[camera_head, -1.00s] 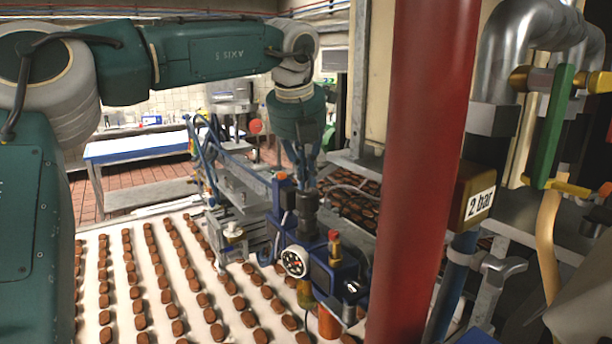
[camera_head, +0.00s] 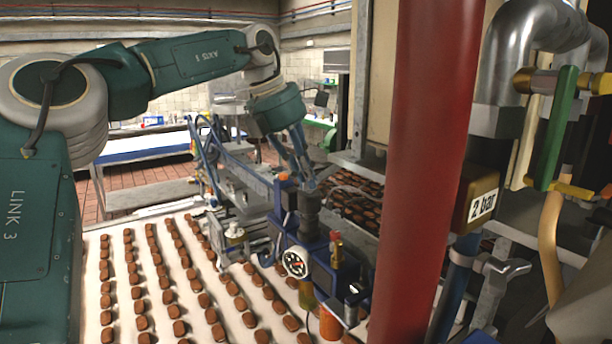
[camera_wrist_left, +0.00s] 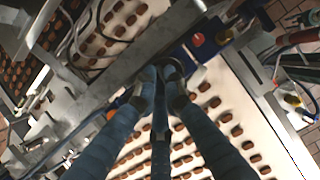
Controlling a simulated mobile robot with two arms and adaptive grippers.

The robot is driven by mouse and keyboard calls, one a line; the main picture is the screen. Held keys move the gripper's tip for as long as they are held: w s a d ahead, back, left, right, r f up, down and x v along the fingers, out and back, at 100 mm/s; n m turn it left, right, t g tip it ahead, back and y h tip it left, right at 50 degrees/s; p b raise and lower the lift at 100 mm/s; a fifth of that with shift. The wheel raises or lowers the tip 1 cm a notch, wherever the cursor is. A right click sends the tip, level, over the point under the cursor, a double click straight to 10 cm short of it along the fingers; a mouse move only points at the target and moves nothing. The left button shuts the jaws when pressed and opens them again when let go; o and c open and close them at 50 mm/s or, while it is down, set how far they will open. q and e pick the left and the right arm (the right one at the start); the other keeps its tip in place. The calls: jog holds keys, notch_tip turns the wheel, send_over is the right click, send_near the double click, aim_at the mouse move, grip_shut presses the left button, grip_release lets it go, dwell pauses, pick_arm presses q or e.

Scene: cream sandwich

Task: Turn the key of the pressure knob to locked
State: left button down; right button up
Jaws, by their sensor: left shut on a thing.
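The pressure knob (camera_head: 308,212) is a dark upright cylinder on top of the blue valve unit, above a round white gauge (camera_head: 295,262). My left gripper (camera_head: 305,184) comes down on it at a slant from the upper left, fingers shut at its top. In the left wrist view the blue-grey fingers of my left gripper (camera_wrist_left: 163,78) close together over the dark, round top of the knob (camera_wrist_left: 172,67). The key is too small and too covered by the fingers to make out, and its turn position cannot be read. My right gripper is not in view.
A thick red post (camera_head: 425,150) stands right of the valve unit. A white conveyor (camera_head: 125,300) with rows of brown biscuits lies left and below. A "2 bar" box (camera_head: 478,205), pipes and a green lever (camera_head: 553,130) fill the right side.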

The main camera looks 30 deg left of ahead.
pick_arm(q)
jog(key=shift+w+m+h, duration=0.1)
jog(key=shift+m+h, duration=0.2)
jog(key=shift+m, duration=0.8)
jog(key=shift+g, duration=0.3)
jog(key=c, duration=2.1)
grip_release()
jog(key=shift+v, duration=3.75)
jog(key=shift+f, duration=0.1)
